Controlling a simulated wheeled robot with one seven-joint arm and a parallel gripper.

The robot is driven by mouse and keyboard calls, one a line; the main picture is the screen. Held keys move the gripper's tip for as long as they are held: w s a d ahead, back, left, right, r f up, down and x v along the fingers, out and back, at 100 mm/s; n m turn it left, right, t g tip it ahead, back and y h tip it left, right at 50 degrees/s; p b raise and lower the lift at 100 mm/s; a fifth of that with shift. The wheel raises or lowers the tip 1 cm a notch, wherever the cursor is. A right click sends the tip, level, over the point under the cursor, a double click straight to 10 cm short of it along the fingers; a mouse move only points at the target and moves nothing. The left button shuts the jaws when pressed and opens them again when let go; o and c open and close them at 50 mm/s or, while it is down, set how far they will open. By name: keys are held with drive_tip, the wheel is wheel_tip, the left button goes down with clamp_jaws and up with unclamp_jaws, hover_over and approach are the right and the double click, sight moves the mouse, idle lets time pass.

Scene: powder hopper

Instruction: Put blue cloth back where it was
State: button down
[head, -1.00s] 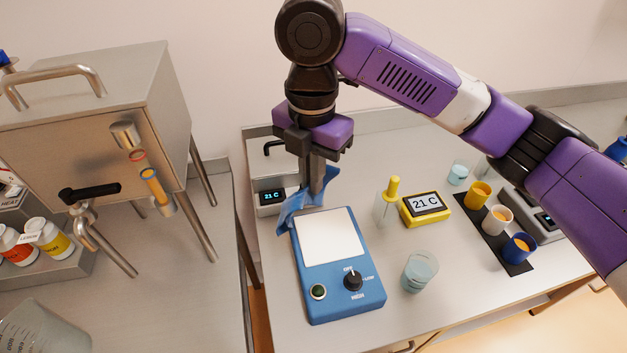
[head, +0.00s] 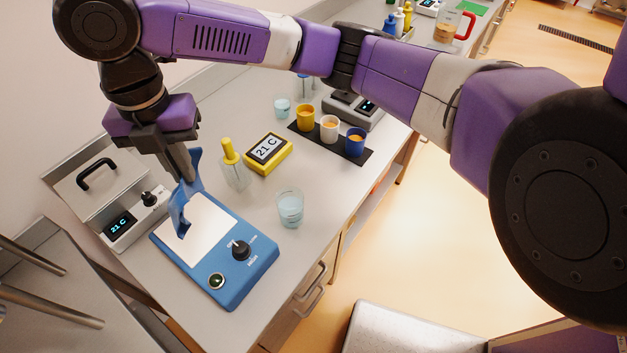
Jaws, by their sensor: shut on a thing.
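The blue cloth (head: 180,212) hangs crumpled from my gripper (head: 190,175) in the head view. My gripper points down and is shut on the cloth, over the far left part of the blue hotplate (head: 243,272) with its white top plate. The cloth's lower end is over the white plate; I cannot tell whether it touches it. The fingertips are partly hidden by the cloth.
A bath with a black-handled lid (head: 107,184) stands left of the hotplate. A yellow-capped bottle (head: 232,166), a yellow 21 C display (head: 268,153) and a glass beaker (head: 290,207) stand to the right. Three cups sit on a black mat (head: 350,154). The bench front edge is near the beaker.

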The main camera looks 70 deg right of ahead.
drive_tip(key=s+d+f+b, duration=0.5)
drive_tip(key=d, duration=0.3)
drive_tip(key=s+d+f+b, duration=0.5)
drive_tip(key=s+d, duration=0.1)
drive_tip(key=d, duration=0.3)
drive_tip(key=s+d+f+b, duration=0.5)
drive_tip(key=d, duration=0.4)
drive_tip(key=shift+s+f+b, duration=0.25)
drive_tip(key=shift+f+b, duration=0.05)
drive_tip(key=shift+b, duration=0.05)
drive_tip(key=shift+w+d, duration=0.1)
